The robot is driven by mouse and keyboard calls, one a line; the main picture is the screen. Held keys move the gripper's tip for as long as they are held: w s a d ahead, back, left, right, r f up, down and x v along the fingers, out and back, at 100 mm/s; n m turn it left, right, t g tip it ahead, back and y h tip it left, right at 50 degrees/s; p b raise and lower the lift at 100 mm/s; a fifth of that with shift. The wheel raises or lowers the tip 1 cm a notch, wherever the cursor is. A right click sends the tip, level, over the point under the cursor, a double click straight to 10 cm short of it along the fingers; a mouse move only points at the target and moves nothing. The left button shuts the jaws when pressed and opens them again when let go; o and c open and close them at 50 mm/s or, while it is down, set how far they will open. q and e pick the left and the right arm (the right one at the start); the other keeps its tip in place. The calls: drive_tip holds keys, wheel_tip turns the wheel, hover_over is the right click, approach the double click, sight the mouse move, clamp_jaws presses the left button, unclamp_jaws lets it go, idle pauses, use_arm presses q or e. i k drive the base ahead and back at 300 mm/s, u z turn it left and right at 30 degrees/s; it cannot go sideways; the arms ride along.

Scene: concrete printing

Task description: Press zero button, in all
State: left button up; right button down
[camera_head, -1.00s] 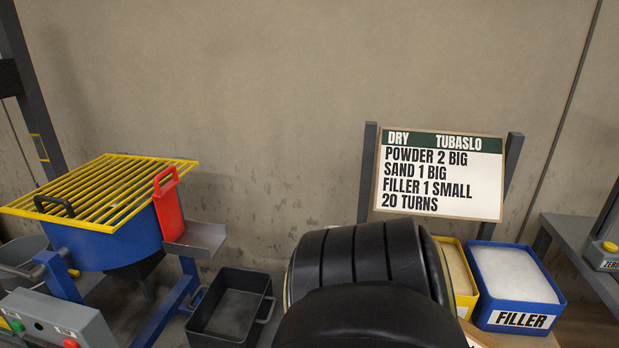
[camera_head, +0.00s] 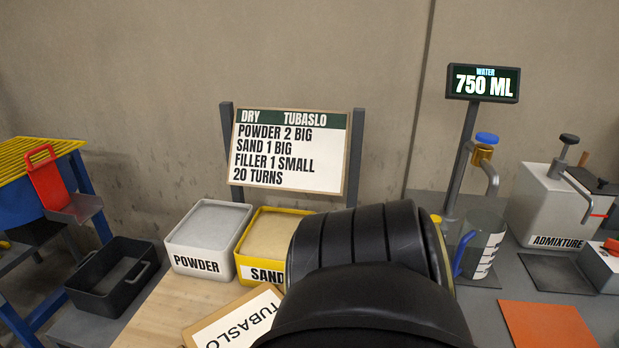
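A small yellow button top (camera_head: 436,218) shows just past the right edge of a large black link of my own arm. The box under it and its label are hidden behind that link. Neither of my grippers is in view. Whether anything touches the button cannot be seen.
A white POWDER bin (camera_head: 197,265) and a yellow SAND bin (camera_head: 245,264) stand left of my arm, with a TUBASLO card (camera_head: 225,318) in front. A recipe board (camera_head: 290,150) stands behind. To the right are a WATER display (camera_head: 483,84), a clear jug (camera_head: 487,240) and an ADMIXTURE dispenser (camera_head: 548,208).

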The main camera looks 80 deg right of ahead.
sight(435, 219)
drive_tip(key=u, duration=0.1)
drive_tip(key=k, duration=0.95)
drive_tip(key=z, duration=1.8)
